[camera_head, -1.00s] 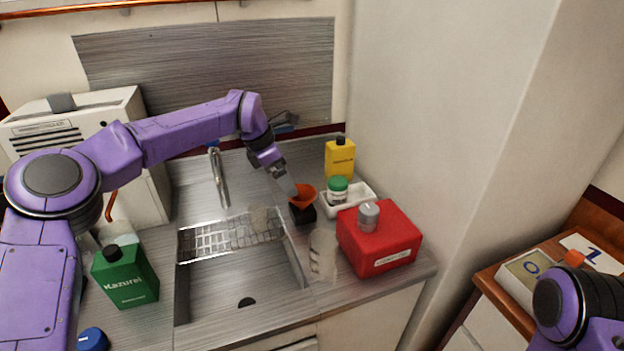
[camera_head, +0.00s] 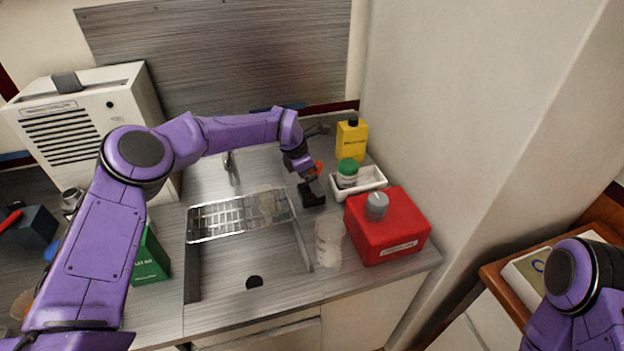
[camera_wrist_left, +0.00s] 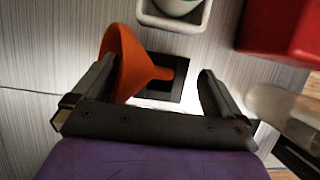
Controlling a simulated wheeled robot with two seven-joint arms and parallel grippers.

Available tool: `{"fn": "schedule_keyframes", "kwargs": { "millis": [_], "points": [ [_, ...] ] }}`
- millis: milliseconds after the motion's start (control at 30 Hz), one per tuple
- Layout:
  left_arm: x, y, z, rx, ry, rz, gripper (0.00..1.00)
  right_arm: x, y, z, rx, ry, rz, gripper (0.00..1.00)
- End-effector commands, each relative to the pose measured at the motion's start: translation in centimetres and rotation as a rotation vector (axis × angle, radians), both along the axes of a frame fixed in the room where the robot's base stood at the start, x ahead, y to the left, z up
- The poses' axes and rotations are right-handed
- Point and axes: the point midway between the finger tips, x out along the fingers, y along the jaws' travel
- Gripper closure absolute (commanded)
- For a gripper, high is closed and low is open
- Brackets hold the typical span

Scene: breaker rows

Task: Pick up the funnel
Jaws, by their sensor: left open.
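The orange funnel (camera_head: 318,168) is at the back right of the counter, partly hidden by my left gripper (camera_head: 309,179) in the head view. In the left wrist view the funnel (camera_wrist_left: 126,62) lies between the open fingers of my left gripper (camera_wrist_left: 157,72), close to the left finger. Its wide mouth is toward the left and its spout points right, over a black square holder (camera_wrist_left: 170,88). The holder (camera_head: 312,197) also shows in the head view. I cannot tell whether a finger touches the funnel. My right gripper is out of view.
A white tray (camera_head: 373,181) with a green-capped jar (camera_head: 347,173) stands just right of the funnel.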

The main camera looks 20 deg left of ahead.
Motion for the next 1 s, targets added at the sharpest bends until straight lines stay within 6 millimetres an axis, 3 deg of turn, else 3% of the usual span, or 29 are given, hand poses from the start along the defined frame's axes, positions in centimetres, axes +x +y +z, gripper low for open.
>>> {"fn": "schedule_keyframes", "kwargs": {
  "millis": [100,133,400,433,800,1000],
  "points": [
    [0.0,0.0,0.0,-0.001,-0.001,0.0,0.0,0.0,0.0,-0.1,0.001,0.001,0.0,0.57],
    [0.1,0.0,0.0,-0.001,-0.001,0.0,0.06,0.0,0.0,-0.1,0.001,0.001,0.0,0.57],
    [0.1,0.1,0.1,-0.001,-0.001,0.001,0.94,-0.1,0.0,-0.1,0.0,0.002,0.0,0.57],
    [0.1,0.1,0.1,-0.001,-0.001,0.001,1.0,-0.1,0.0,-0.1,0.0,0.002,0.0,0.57],
    [0.0,0.1,0.2,0.0,0.0,0.001,1.0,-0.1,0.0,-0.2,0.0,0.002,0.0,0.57],
    [0.1,0.1,2.8,-0.001,-0.004,0.002,1.0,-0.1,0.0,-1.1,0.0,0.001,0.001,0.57]
  ]
}}
